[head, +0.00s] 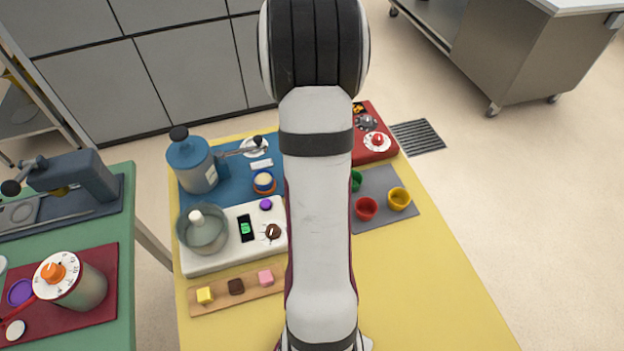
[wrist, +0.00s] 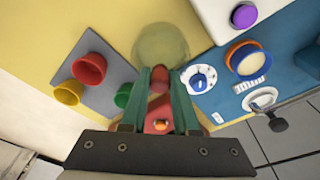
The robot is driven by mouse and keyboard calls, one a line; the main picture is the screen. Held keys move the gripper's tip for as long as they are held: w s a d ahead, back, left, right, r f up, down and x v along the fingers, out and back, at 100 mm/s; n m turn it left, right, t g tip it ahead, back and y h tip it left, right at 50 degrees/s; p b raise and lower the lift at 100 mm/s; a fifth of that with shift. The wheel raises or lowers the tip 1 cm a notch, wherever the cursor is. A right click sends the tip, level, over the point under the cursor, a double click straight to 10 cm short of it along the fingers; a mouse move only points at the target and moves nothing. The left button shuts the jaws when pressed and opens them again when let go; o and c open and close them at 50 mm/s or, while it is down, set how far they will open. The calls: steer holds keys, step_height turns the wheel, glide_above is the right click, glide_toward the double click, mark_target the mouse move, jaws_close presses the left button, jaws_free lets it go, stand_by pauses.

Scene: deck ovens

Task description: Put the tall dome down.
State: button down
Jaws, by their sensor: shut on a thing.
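My gripper (wrist: 160,84) shows in the wrist view, its two green fingers shut on the reddish knob of a clear, slightly greenish dome. The dome (wrist: 160,46) extends beyond the fingertips, with the yellow table behind part of it. Its lower edge and its height above the table cannot be made out. In the head view my own arm hides the gripper and the held dome. Another clear dome-like vessel with a white knob (head: 203,230) stands on the white panel at the left.
A grey mat (head: 402,214) holds red, yellow and green cups. A blue mat (head: 222,190) carries a blue-topped canister (head: 194,162). The white panel (head: 226,262) and a wooden board (head: 220,300) with small cubes lie in front. The yellow table's front right (head: 440,290) is clear.

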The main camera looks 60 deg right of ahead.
steer(key=c, duration=0.7)
jaws_free()
steer(key=shift+f, duration=0.1)
steer(key=shift+o, duration=0.2)
step_height(320, 180, up, 12)
steer(key=a, duration=0.2)
steer(key=w+a+r+n+y, duration=0.15)
steer(key=a+n, duration=0.25)
steer(key=a, duration=0.7)
steer(key=w+a+r+n, duration=0.2)
steer(key=a+n, duration=0.1)
steer(key=a, duration=0.8)
steer(key=s+a+n+y, duration=0.2)
steer(key=s+a+n, duration=0.3)
steer(key=a, duration=0.6)
steer(key=shift+s+f, duration=0.2)
steer(key=shift+s, duration=1)
